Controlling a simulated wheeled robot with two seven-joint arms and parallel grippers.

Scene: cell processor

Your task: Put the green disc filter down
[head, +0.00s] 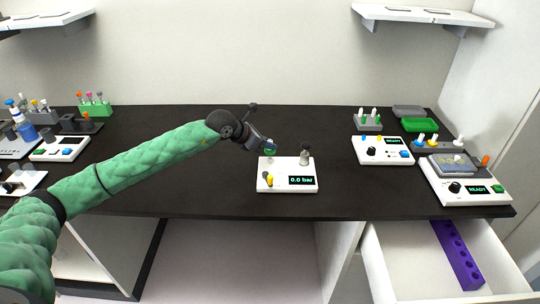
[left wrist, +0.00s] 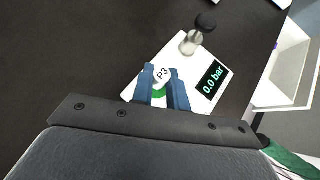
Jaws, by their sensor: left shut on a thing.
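My left gripper (head: 268,148) is above the left part of the white box with the "0.0 bar" display (head: 286,186), in the middle of the bench. In the left wrist view its two blue fingers (left wrist: 163,84) are shut on the green disc filter (left wrist: 159,94). A white round face marked "P3" shows between the fingertips. In the head view the filter is a small green spot (head: 271,153) at the fingertips. I cannot tell whether it touches the box. My right gripper is not in view.
A grey post with a dark knob (head: 305,154) stands at the box's back right, close to the gripper. A yellow-topped part (head: 270,180) is at its front left. Devices and racks stand at both bench ends. An open drawer (head: 400,262) holds a purple rack (head: 456,254).

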